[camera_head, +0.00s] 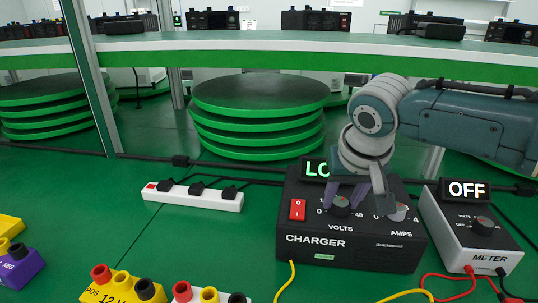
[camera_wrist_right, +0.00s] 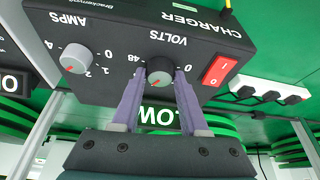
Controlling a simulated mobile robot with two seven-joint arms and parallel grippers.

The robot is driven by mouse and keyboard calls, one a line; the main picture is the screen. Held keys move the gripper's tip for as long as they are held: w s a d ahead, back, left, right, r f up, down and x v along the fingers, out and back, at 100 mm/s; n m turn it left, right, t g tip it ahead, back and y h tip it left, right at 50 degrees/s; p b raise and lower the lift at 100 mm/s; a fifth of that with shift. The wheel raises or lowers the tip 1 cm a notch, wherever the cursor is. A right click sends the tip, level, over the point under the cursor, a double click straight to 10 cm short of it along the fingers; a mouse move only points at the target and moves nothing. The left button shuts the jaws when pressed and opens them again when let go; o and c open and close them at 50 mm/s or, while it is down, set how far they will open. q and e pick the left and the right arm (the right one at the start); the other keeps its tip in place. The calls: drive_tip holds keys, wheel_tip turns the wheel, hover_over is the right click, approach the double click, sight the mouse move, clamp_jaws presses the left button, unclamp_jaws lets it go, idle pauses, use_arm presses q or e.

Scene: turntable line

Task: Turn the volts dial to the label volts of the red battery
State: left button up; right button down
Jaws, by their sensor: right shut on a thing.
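The black charger (camera_head: 350,248) stands on the green table with its volts dial (camera_head: 340,204) on the top panel. My right gripper (camera_head: 346,194) reaches down from above, its purple fingers shut on the volts dial. The wrist view shows the dial (camera_wrist_right: 160,71) between the two fingertips, with a red pointer mark on the camera side between the 48 and 0 labels. The charger's display (camera_head: 315,169) is partly hidden by the gripper; it reads LOW in the wrist view. I cannot make out a red battery clearly. My left gripper is out of view.
The amps dial (camera_head: 396,212) sits close beside the gripper; the red switch (camera_head: 297,209) is on the other side. A meter (camera_head: 470,235) reading OFF stands right. A yellow 12 V battery (camera_head: 120,291) is cut off at the bottom. A power strip (camera_head: 193,196) lies left.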

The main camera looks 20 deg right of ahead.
drive_tip(key=shift+a+m+h+p, duration=0.15)
drive_tip(key=shift+m+h+p, duration=0.3)
drive_tip(key=shift+m, duration=0.65)
drive_tip(key=shift+m+g+h, duration=0.25)
drive_tip(key=shift+m+g, duration=0.25)
drive_tip(key=shift+m, duration=0.5)
drive_tip(key=shift+f, duration=0.1)
drive_tip(key=shift+c, duration=2.2)
unclamp_jaws()
drive_tip(key=p+v, duration=0.4)
drive_tip(key=v, duration=0.6)
drive_tip(key=shift+p, duration=0.4)
